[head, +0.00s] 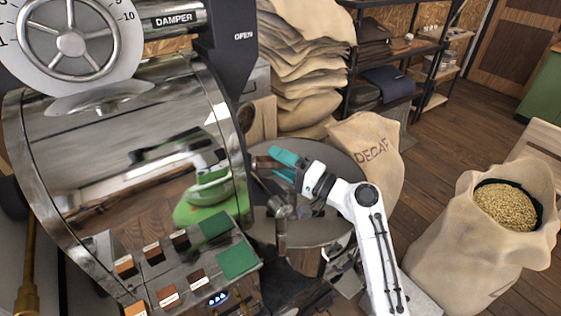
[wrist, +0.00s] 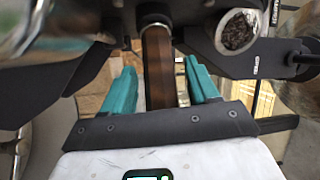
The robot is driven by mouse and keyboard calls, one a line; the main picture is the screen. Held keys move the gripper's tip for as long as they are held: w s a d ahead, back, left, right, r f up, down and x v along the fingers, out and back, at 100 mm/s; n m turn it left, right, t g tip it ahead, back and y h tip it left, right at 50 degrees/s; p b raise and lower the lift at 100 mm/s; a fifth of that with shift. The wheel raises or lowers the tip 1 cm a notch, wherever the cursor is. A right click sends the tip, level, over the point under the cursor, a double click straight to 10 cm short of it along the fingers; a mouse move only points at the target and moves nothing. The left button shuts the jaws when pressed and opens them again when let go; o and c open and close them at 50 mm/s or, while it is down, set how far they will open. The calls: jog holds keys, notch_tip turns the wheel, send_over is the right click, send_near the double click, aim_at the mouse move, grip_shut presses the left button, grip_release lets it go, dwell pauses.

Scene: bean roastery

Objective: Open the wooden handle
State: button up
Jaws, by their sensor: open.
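The wooden handle (wrist: 158,72) is a brown bar running from a metal collar down toward my palm in the wrist view. My gripper (wrist: 160,88) is open, with one teal finger on each side of the handle and a visible gap on both sides. In the head view the brown handle (head: 264,163) shows at the right side of the roaster drum, partly hidden. My gripper (head: 282,165) reaches it there from the right with its teal fingers.
The shiny roaster drum (head: 130,150) stands close on the left, with a damper wheel (head: 70,40) above. A round cooling tray (head: 345,180) lies below my gripper. A DECAF sack (head: 370,150) and an open sack of beans (head: 480,240) stand to the right.

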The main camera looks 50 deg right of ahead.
grip_shut()
dwell(0.4)
